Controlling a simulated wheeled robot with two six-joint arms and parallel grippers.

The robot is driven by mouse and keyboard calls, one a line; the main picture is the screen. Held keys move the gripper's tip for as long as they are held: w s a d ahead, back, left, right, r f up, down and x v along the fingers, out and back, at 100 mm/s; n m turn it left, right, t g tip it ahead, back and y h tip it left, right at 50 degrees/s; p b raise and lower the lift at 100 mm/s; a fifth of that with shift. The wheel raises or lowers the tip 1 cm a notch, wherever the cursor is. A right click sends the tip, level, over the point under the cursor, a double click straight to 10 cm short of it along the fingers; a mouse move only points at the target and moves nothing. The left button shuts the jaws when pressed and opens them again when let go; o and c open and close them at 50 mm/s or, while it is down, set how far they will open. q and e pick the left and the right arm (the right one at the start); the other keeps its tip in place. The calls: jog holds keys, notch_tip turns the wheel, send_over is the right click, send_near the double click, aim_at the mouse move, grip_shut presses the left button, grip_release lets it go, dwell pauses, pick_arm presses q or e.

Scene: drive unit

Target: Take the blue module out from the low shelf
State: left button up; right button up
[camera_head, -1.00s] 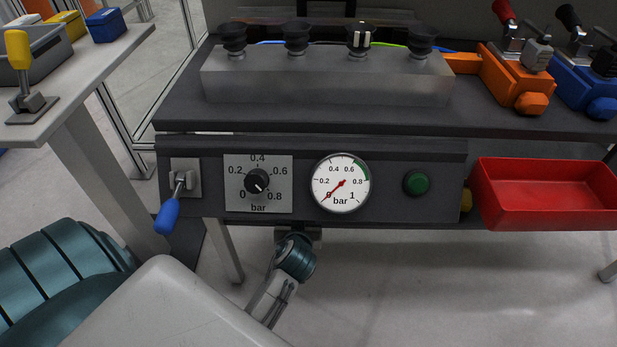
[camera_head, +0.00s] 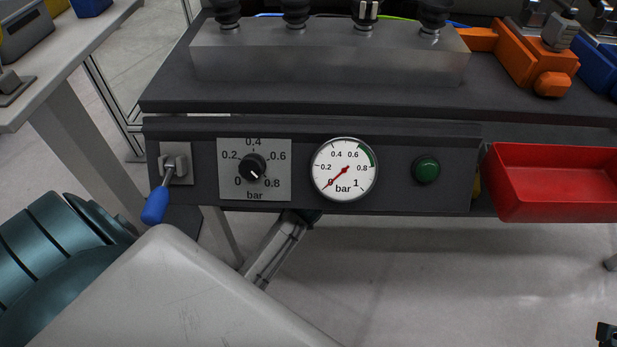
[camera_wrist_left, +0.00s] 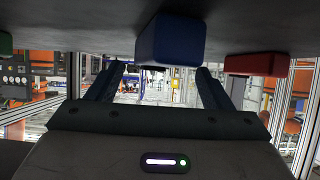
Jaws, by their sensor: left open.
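The blue module (camera_wrist_left: 172,40) shows in the left wrist view as a blue block against the grey shelf surface (camera_wrist_left: 100,22) that fills the top of that picture. My left gripper (camera_wrist_left: 160,74) is open, with one finger on each side of the picture. The blue module lies ahead of the gap between the fingertips, and nothing is held. In the head view my left arm reaches under the dark bench, which hides the gripper, and the low shelf and blue module are not seen. A dark piece at the lower right edge may be my right gripper (camera_head: 606,335).
In the left wrist view a red block (camera_wrist_left: 257,65) sits right of the blue module and a green block (camera_wrist_left: 5,43) at the far left. The head view shows a control panel (camera_head: 305,205), a blue-handled lever (camera_head: 156,203) near my arm, and a red bin (camera_head: 560,185).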

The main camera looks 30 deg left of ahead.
pick_arm(q)
jog(key=shift+x, duration=0.75)
jog(key=shift+s, duration=0.1)
jog(key=c, duration=1.4)
jog(key=shift+o, duration=0.2)
